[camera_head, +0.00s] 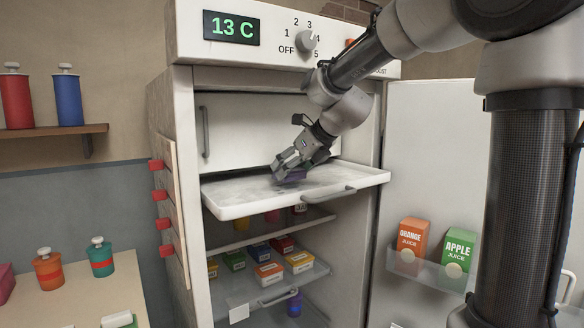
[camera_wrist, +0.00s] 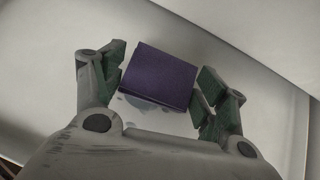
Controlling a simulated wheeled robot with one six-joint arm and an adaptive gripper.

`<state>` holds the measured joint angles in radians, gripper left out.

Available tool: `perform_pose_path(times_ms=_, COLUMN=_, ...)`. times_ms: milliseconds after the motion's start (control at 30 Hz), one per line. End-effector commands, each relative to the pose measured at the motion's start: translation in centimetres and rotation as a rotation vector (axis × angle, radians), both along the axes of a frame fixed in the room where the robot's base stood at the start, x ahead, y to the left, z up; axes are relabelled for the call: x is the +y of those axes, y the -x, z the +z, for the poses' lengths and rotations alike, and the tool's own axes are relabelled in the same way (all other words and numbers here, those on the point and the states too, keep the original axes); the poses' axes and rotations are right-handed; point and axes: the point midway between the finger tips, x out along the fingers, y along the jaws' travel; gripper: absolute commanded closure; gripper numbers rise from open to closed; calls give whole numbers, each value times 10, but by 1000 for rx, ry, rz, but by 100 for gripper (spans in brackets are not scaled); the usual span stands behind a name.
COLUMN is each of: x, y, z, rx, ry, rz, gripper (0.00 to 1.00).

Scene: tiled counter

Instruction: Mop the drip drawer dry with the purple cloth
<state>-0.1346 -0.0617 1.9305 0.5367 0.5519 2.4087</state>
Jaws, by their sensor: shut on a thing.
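The drip drawer (camera_head: 230,204) is a shallow white tray, pulled out of the fridge below a closed white panel. Greyish wet patches show on its floor, and a puddle with droplets (camera_wrist: 150,105) shows beside the cloth in the wrist view. My gripper (camera_head: 287,174) reaches down into the drawer near its middle. It is shut on the purple cloth (camera_head: 293,177), a folded block that also shows between my fingers in the wrist view (camera_wrist: 160,77). The cloth is at or just above the drawer floor; I cannot tell whether it touches. My gripper hides part of the floor.
The fridge door (camera_head: 430,150) stands open at the right, with orange juice (camera_head: 411,240) and apple juice (camera_head: 457,252) cartons in its rack. Shelves below hold several small boxes (camera_head: 269,274). Red knobs (camera_head: 160,195) stick out at the left. Bottles stand on the counter and wall shelf.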

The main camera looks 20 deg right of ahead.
Motion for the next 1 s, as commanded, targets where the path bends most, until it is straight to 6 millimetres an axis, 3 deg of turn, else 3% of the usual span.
perform_pose_path(times_ms=1000, x=2, y=1, z=-17, rx=0, ry=-1, rz=1, gripper=50)
